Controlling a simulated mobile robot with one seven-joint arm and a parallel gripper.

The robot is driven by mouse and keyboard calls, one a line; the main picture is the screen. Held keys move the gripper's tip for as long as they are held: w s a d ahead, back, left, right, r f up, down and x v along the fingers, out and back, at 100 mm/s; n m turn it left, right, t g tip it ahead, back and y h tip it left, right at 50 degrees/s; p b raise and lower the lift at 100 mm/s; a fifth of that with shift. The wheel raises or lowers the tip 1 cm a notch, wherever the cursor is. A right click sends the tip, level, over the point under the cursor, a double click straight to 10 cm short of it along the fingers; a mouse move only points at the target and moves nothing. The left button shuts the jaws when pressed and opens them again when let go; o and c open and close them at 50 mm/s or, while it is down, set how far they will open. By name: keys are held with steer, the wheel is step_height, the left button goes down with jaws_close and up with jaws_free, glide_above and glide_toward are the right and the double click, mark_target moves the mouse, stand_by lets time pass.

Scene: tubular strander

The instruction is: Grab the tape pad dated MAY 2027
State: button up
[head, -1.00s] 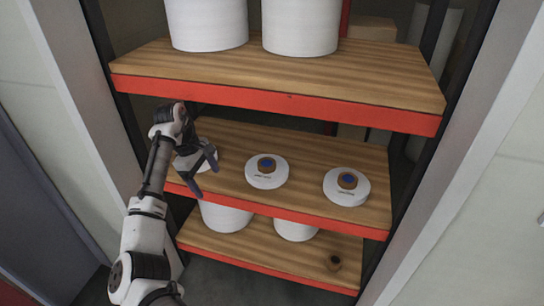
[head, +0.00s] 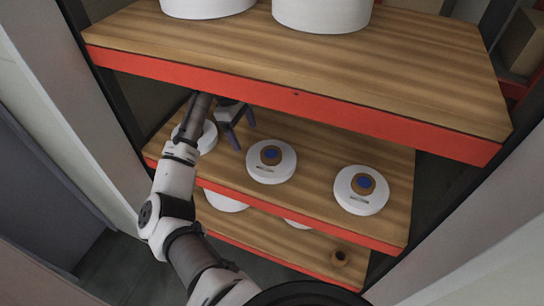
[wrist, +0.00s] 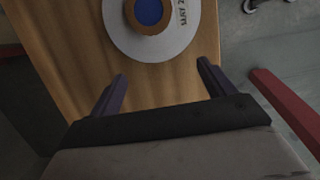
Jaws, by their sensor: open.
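Three round white tape pads stand on the middle shelf. The left pad (head: 207,136) is partly covered by my arm; the middle pad (head: 271,174) and the right pad (head: 361,203) are clear, each with a brown ring and blue centre. Their print is too small to read in the head view. My gripper (head: 243,137) is open and empty, between the left and middle pads. In the wrist view one pad (wrist: 188,42) lies beyond the open fingers (wrist: 162,72). Its turned print seems to start with "MAY 2"; the rest is unclear. It looks like the middle pad.
The upper shelf (head: 300,65), with its red front edge, overhangs the pads and bears large white drums (head: 320,12). Bare wood lies between the middle and right pads.

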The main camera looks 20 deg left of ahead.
glide_above(271, 153)
steer(key=a, duration=0.2)
steer(key=shift+d+p, duration=0.15)
steer(key=shift+p, duration=0.25)
steer(key=shift+x, duration=2.55)
steer(key=c, duration=1.1)
steer(key=shift+c, duration=0.6)
steer(key=shift+r, duration=0.15)
